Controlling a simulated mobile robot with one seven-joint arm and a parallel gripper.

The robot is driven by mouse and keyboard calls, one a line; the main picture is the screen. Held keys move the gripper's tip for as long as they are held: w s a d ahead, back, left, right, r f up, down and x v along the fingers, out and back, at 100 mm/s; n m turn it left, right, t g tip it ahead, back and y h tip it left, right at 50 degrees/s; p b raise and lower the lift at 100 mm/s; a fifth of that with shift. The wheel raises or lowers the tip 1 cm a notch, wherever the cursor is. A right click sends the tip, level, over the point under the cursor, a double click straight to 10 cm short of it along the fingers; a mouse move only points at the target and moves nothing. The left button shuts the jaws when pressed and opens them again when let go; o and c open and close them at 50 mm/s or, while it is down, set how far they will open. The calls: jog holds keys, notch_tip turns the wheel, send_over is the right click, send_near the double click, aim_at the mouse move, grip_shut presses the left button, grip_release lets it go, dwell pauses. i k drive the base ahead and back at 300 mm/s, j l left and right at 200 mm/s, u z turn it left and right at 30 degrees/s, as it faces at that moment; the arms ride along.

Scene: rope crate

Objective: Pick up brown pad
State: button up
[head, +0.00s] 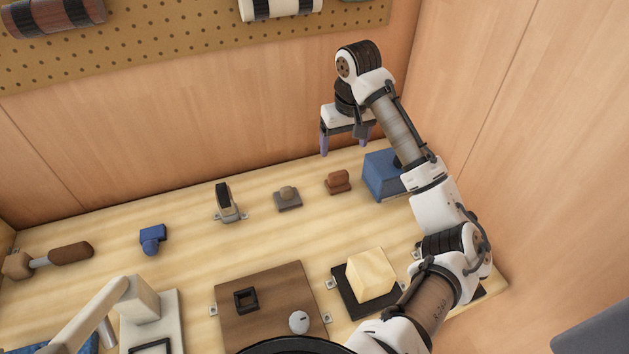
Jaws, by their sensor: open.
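The brown pad (338,182) is a small reddish-brown block with a raised top. It rests on the wooden workbench, right of centre toward the back. My gripper (344,146) is above and behind it in the picture, with its two fingers pointing down and spread apart. Nothing is between the fingers. The gripper does not touch the pad, and the pad is fully visible.
A grey pad (288,200) sits left of the brown pad, and a blue box (383,174) stands close on its right, partly behind my arm. A black-and-grey clamp-like item (226,205) is further left. Bare workbench (300,238) lies in front.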

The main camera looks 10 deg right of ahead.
aim_at(288, 198)
jog(key=j+z, duration=0.75)
jog(key=k+l, duration=0.05)
jog(key=l, duration=0.05)
